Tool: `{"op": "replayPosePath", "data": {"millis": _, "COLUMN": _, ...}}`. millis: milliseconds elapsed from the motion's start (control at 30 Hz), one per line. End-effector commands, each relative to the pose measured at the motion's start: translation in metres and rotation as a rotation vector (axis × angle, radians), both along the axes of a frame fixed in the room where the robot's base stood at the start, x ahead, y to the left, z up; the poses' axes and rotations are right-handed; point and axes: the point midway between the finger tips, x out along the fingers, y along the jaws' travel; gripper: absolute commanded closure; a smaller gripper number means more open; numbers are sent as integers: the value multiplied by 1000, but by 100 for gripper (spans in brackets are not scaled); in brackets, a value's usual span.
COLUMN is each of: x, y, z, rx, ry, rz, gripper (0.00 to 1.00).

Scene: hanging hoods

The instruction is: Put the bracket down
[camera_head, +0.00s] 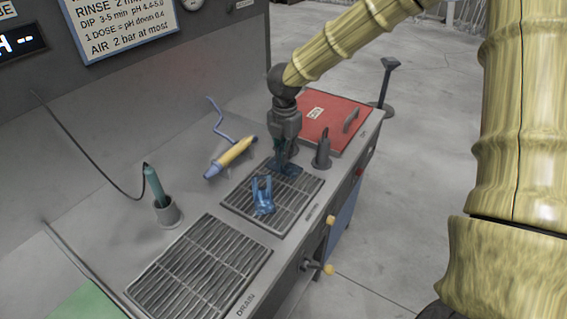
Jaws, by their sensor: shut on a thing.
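A brighter blue forked piece (263,195) lies on the same grate, a little nearer and to the left, apart from the gripper.
A dark grey upright holder (323,152) stands close right of the gripper. Behind is a red lid (325,118) with a handle. A yellow-and-blue tool (232,157) lies left. A teal probe (155,186) stands in a cup. The left drain grate (200,272) is empty.

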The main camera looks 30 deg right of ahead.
Motion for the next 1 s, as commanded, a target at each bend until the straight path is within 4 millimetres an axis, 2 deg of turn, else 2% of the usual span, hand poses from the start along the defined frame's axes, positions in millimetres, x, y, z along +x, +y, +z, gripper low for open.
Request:
{"op": "replayPosePath", "data": {"millis": 167, "x": 0, "y": -1, "z": -10, "rx": 0, "ry": 2, "rz": -2, "gripper": 100}}
{"op": "replayPosePath", "data": {"millis": 433, "x": 0, "y": -3, "z": -39, "rx": -1, "ry": 3, "rz": -4, "gripper": 100}}
{"op": "replayPosePath", "data": {"millis": 867, "x": 0, "y": -2, "z": -44, "rx": 0, "ry": 1, "rz": -4, "gripper": 100}}
{"op": "replayPosePath", "data": {"millis": 900, "x": 0, "y": -2, "z": -44, "rx": 0, "ry": 1, "rz": -4, "gripper": 88}}
{"op": "replayPosePath", "data": {"millis": 1000, "x": 0, "y": -2, "z": -44, "rx": 0, "ry": 1, "rz": -4, "gripper": 73}}
